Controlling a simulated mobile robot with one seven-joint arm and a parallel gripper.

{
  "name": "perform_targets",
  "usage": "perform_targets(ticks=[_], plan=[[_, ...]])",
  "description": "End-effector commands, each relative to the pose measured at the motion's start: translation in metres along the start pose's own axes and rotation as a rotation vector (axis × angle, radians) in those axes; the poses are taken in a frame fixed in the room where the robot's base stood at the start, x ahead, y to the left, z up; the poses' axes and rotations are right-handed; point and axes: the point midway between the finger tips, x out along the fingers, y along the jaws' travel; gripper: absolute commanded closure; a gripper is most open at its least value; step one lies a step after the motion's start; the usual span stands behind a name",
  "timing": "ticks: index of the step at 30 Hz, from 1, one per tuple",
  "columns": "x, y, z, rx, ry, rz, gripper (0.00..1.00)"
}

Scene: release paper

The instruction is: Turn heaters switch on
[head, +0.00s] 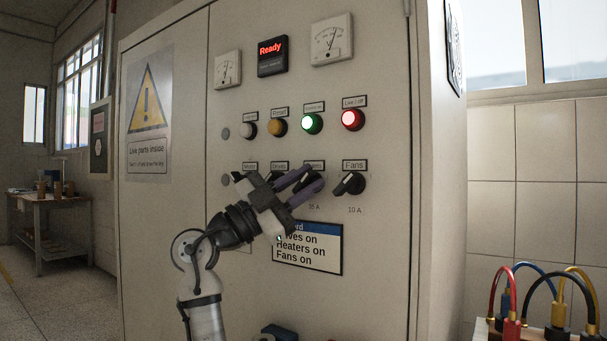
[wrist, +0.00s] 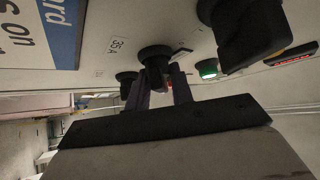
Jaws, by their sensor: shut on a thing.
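The heaters switch (head: 314,184) is a black rotary knob in the lower row of the grey cabinet's front, with a partly covered label above it and "35 A" below. My gripper (head: 305,184) reaches it from the lower left, its purple fingers at the knob. In the wrist view the knob (wrist: 156,56) sits between the two fingers of my gripper (wrist: 162,88), which is shut on it. The "35 A" mark (wrist: 118,43) shows beside it. The fingers hide part of the knob, so I cannot tell its exact angle.
The fans switch (head: 349,184) is close on the right, its handle tilted. The drives switch is mostly behind my gripper. Above are a lit green lamp (head: 312,123), a lit red lamp (head: 352,118) and a "Ready" display (head: 272,56). A sign (head: 308,262) lists drives, heaters and fans on.

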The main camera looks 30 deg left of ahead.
Motion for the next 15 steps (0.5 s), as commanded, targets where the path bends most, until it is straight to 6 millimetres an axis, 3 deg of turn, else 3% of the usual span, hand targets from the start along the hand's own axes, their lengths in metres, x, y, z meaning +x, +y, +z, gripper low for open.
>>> perform_targets(ticks=[15], plan=[[-0.0010,-0.0003,0.0007,0.028,0.000,0.026,1.00]])
